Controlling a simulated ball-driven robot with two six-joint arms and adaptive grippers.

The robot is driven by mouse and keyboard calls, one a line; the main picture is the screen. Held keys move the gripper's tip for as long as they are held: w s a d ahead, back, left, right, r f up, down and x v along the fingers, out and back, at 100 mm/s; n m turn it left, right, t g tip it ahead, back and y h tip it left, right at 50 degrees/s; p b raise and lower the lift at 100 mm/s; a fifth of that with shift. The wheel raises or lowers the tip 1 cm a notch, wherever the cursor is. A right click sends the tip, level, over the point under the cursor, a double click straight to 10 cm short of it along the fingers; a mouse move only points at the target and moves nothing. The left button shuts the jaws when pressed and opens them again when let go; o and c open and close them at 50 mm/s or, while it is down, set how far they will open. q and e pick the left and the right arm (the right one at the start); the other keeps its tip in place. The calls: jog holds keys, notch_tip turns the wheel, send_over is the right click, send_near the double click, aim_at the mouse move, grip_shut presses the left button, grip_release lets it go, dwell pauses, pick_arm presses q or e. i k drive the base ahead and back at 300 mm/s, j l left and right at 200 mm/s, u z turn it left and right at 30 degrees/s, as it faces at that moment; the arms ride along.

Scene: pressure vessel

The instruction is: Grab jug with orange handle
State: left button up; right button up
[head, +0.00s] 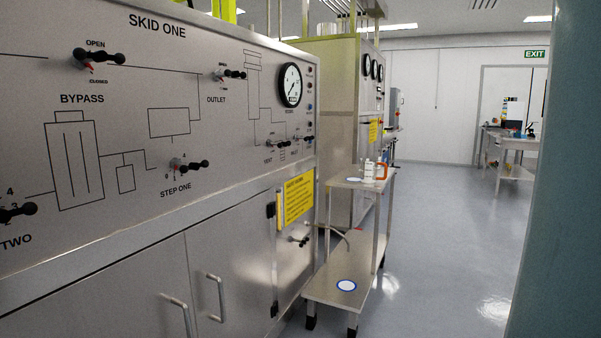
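A small white jug with an orange handle (381,171) stands on the upper shelf of a metal stand (352,184) in the head view, right of the control panel. The handle is on the jug's right side. White items (369,170) stand close beside it and overlap with it, too small to tell apart. Neither of my grippers is in view.
The SKID ONE panel (200,110) with black valve handles fills the left side. The stand's lower shelf (330,285) bears a blue-ringed white disc (346,286). Open floor (430,260) lies right of the stand. A blue-green surface (555,180) blocks the right edge. A table (515,145) stands far back.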

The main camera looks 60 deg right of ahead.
aim_at(369, 165)
jog(key=z, duration=2.45)
jog(key=i+l+z, duration=0.1)
jog(key=i+z, duration=0.45)
jog(key=i, duration=5.2)
jog(key=i+u, duration=0.15)
jog(key=u, duration=0.35)
jog(key=i+l+u, duration=0.1)
jog(key=u, duration=0.35)
jog(key=i+l+u, duration=0.15)
jog(key=u, duration=0.35)
jog(key=i+l+u, duration=0.15)
jog(key=u, duration=0.35)
